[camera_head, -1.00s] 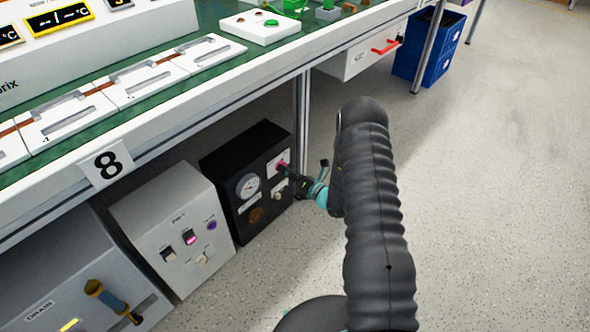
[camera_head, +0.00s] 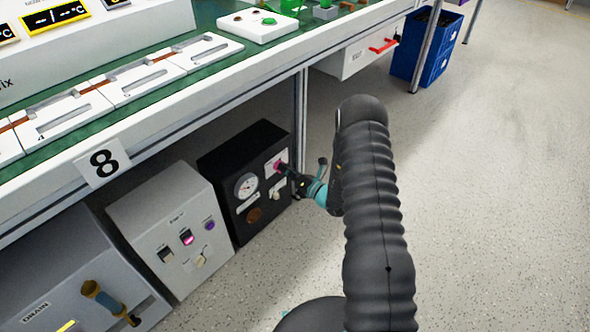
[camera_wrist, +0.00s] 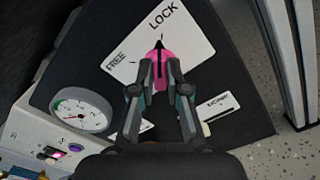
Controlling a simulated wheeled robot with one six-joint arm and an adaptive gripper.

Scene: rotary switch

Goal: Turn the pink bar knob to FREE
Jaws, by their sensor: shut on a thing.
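The pink bar knob (camera_wrist: 159,67) sits on a white label plate (camera_wrist: 185,35) printed LOCK and FREE, on the front of a black box (camera_head: 228,168). In the wrist view its black pointer points up, at a mark between the two words, nearer LOCK. My gripper (camera_wrist: 160,72) is shut on the knob, one finger on each side. In the head view my gripper (camera_head: 290,172) reaches the knob from the right, and the knob (camera_head: 281,167) shows only as a small pink patch.
A round gauge (camera_wrist: 83,110) and a small switch with a label (camera_wrist: 219,107) are on the same black face. A grey box with switches (camera_head: 175,225) stands to its left. The bench (camera_head: 150,140) overhangs above, and a metal leg (camera_head: 301,120) stands right behind.

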